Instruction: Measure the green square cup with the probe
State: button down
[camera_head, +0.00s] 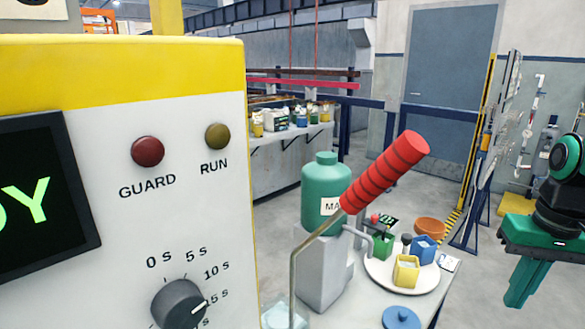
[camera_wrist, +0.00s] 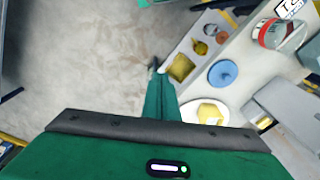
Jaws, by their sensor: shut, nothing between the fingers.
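The green square cup (camera_head: 383,247) stands on a round white plate (camera_head: 423,284) on the table in the head view, beside a yellow square cup (camera_head: 406,271) and a blue square cup (camera_head: 424,249). A small dark-topped piece (camera_head: 406,240) stands between the cups; I cannot tell whether it is the probe. A small dark display with green marks (camera_head: 390,224) shows behind the green cup. My gripper (camera_head: 517,302) hangs to the right of the table, shut and empty, pointing down. Its shut fingers also show in the wrist view (camera_wrist: 156,70); the green cup is not visible there.
A yellow and white machine (camera_head: 205,120) fills the left. A red ribbed handle (camera_head: 385,173) on a bent rod and a green bottle (camera_head: 322,190) stand left of the plate. An orange bowl (camera_head: 430,226) is behind it, a blue disc (camera_head: 401,318) in front. Open floor lies right.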

jog(key=c, duration=2.2)
grip_release()
jog(key=s+d+f+m, duration=0.1)
jog(key=s+f+m, duration=0.2)
jog(key=s, duration=0.6)
notch_tip(320, 180, down, 2)
jog(key=shift+s+d+f+g, duration=0.15)
jog(key=shift+s+f+g, duration=0.05)
jog(key=shift+s+g, duration=0.2)
jog(key=o, duration=0.5)
jog(key=shift+w+r, duration=0.1)
jog(key=shift+w, duration=0.1)
jog(key=shift+o, duration=0.2)
jog(key=w+r+n, duration=0.2)
jog(key=w+r, duration=0.2)
jog(key=w, duration=0.4)
jog(key=shift+w+a+r, duration=0.3)
jog(key=shift+w+r, duration=0.05)
jog(key=shift+w, duration=0.05)
jog(key=n, duration=1)
send_near(376, 216)
notch_tip(376, 216, down, 9)
jog(key=shift+a+r, duration=0.15)
